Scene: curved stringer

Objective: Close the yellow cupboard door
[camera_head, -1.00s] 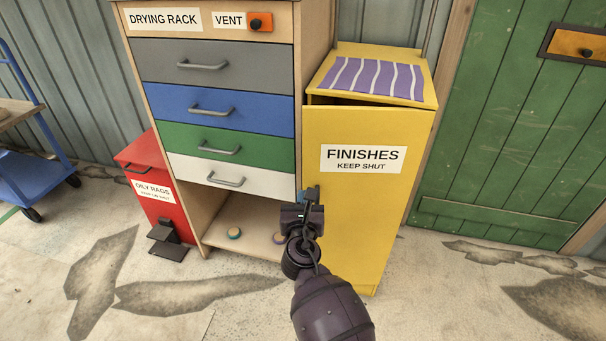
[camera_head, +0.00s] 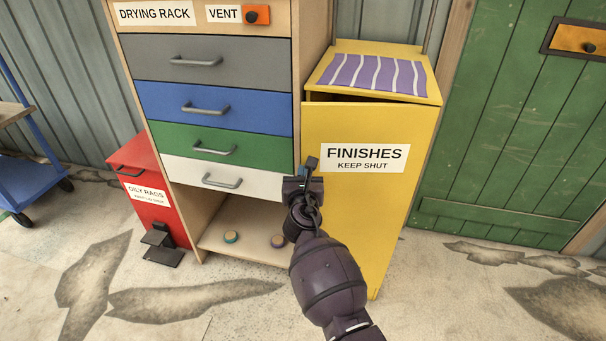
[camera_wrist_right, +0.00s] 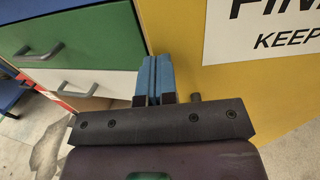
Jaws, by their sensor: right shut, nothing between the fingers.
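The yellow cupboard (camera_head: 430,120) stands right of the drawer unit. Its door (camera_head: 345,215), labelled FINISHES KEEP SHUT, stands slightly ajar, with a dark gap under the top edge. The door also shows in the right wrist view (camera_wrist_right: 240,85). My right gripper (camera_head: 303,171) is at the door's left edge, near the white drawer. Its blue fingers (camera_wrist_right: 154,72) are shut together with nothing between them and overlap the door's edge in the wrist view. I cannot tell whether they touch the door. My left gripper is not in view.
The drawer unit (camera_head: 215,60) has grey, blue, green and white drawers and an open bottom shelf with two small round tins. A red oily-rags bin (camera_head: 150,190) stands left. A striped purple cloth (camera_head: 375,77) lies on the cupboard. Floor in front is clear.

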